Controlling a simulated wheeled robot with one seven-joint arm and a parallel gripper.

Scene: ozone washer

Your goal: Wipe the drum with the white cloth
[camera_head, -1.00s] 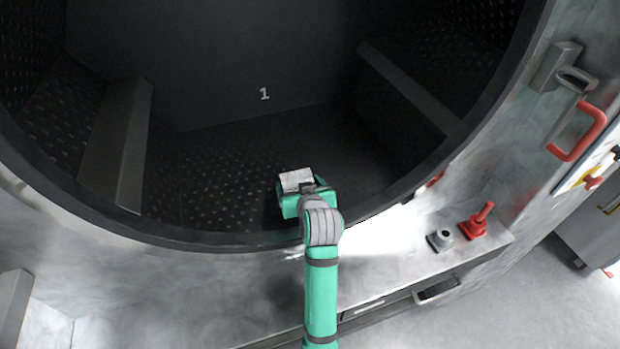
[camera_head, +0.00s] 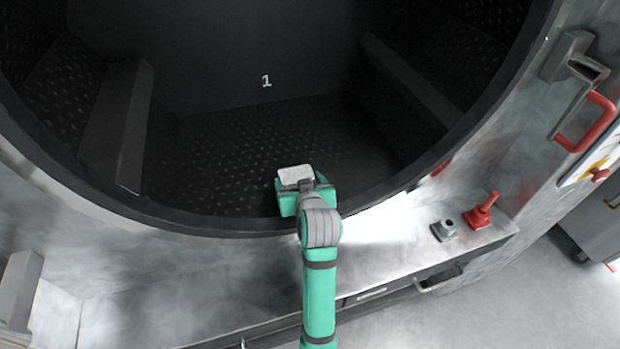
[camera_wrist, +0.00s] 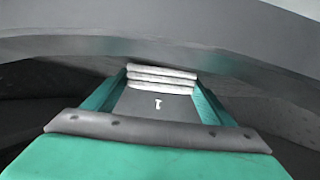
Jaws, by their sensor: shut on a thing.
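The drum (camera_head: 240,145) is a large dark round opening with a perforated floor, side ribs and a "1" on its back wall. My gripper (camera_head: 297,180) is just inside the lower rim of the drum, right of the middle. It is shut on the white cloth (camera_head: 296,173), which shows as a small pale folded pad at the gripper's front. In the wrist view the cloth (camera_wrist: 161,78) shows as stacked white folds between the two green fingers. I cannot tell whether the cloth touches the drum's surface.
The drum's rim (camera_head: 190,226) curves close under my arm. A metal ledge (camera_head: 390,260) in front holds a grey fitting (camera_head: 443,231) and a red fitting (camera_head: 482,211). A red handle (camera_head: 590,125) is at the right. The drum's middle is clear.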

